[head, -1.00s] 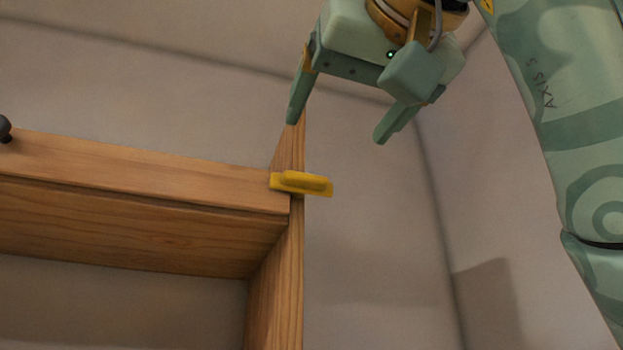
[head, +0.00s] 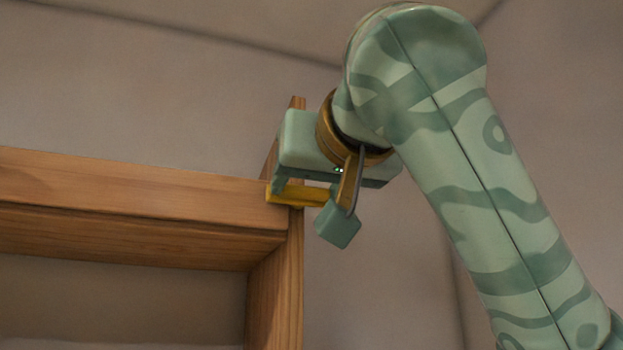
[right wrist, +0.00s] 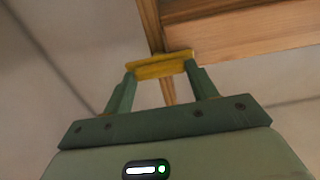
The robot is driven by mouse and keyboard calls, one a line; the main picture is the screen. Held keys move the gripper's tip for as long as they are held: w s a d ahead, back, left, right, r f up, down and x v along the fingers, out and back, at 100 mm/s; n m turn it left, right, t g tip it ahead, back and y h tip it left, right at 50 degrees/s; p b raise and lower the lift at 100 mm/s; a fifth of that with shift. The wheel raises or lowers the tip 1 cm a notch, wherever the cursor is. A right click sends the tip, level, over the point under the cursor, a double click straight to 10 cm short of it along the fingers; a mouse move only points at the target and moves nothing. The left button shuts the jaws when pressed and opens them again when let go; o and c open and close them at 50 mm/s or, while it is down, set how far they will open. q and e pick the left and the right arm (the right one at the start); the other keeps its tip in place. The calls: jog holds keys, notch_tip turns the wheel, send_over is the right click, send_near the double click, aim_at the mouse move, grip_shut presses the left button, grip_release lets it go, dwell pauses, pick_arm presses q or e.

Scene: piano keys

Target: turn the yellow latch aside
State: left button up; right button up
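The yellow latch (head: 300,196) lies roughly level across the corner where a wooden beam (head: 150,185) meets a wooden post (head: 275,300). My right gripper (head: 305,188) is right at the latch, and its body hides the latch's upper part in the head view. In the right wrist view the latch (right wrist: 160,66) spans the gap between my two spread fingertips (right wrist: 161,72), one near each end. I cannot tell whether the fingers touch it. My left gripper is out of view.
The post's top stands up behind my right gripper. Below the beam is an open recess with a grey back (head: 120,305). Plain walls (head: 150,80) lie behind, and the room right of the post is free apart from my right arm.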

jog(key=shift+c, duration=1)
jog(key=n+b, duration=0.3)
jog(key=n, duration=0.1)
jog(key=shift+f, duration=0.15)
jog(key=n+b, duration=0.1)
jog(key=n, duration=0.3)
jog(key=shift+a+b, duration=0.1)
jog(key=shift+b, duration=0.3)
jog(key=n, duration=0.5)
jog(key=shift+b, duration=0.35)
jog(key=shift+n, duration=2.5)
jog(key=o, duration=1)
jog(key=shift+a, duration=0.1)
